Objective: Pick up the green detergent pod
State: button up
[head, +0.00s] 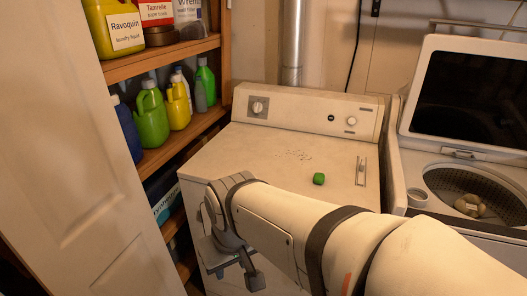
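An open top-load washer (418,195) with items in its drum stands at the right. A wooden shelf (165,150) with several bottles is at the left, behind a pale door (75,170). A small flat object (361,171) lies right of the pod. The dryer top is mostly clear.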

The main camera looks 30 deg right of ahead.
aim_at(318, 179)
jog(key=z, duration=0.55)
jog(key=i, duration=1)
jog(key=z, duration=0.5)
jog(key=k, duration=0.95)
jog(key=z, duration=0.2)
jog(key=i, duration=0.95)
jog(key=u, duration=0.1)
